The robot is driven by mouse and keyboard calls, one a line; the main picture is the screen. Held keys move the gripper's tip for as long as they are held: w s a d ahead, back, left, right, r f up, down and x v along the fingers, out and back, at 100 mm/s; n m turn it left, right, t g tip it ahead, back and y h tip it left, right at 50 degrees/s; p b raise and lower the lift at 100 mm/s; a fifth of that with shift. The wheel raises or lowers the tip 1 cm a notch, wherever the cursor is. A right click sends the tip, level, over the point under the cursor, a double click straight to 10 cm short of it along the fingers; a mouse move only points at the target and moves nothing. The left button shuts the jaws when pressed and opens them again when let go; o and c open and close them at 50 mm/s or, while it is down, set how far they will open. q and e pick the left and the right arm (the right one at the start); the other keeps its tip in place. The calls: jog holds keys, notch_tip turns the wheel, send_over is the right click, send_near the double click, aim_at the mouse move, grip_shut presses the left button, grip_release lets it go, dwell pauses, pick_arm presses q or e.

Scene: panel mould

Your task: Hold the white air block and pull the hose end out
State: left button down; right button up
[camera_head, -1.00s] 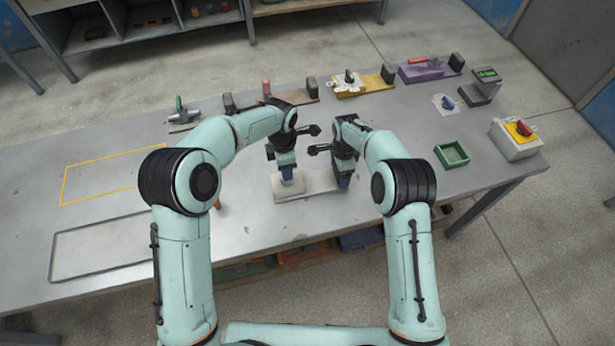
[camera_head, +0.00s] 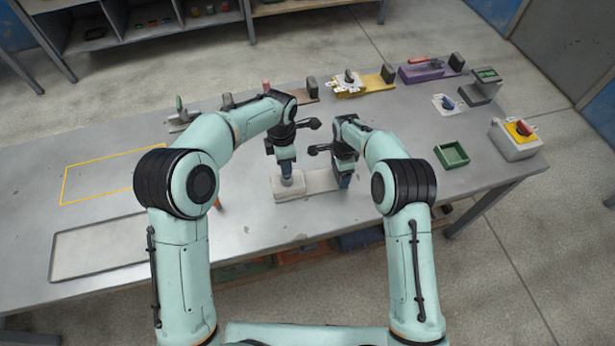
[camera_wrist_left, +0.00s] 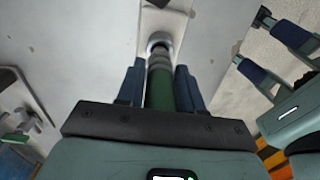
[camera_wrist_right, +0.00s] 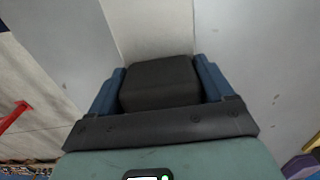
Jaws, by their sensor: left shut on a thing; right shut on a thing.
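The white air block (camera_head: 318,182) lies on the grey table between my arms. It also shows in the left wrist view (camera_wrist_left: 178,20) and the right wrist view (camera_wrist_right: 150,28). My right gripper (camera_head: 343,168) is shut on the dark grip block (camera_wrist_right: 160,82) at the air block's right end. My left gripper (camera_head: 286,158) is shut on the green hose end (camera_wrist_left: 160,88), above the block's left part. A grey collar (camera_head: 291,177) shows below the left fingers, with a pale ring (camera_wrist_left: 159,42) around its lower end. Whether the end is free of its socket I cannot tell.
Several fixtures line the back edge, including a yellow one (camera_head: 365,84) and a purple one (camera_head: 425,72). The table's left part, with a yellow outline, is clear.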

pick_arm(q)
jog(key=shift+r, duration=2.3)
jog(key=shift+r, duration=1.5)
pick_arm(e)
jog(key=o, duration=1.3)
notch_tip(320, 180, up, 12)
jog(key=shift+r, duration=0.1)
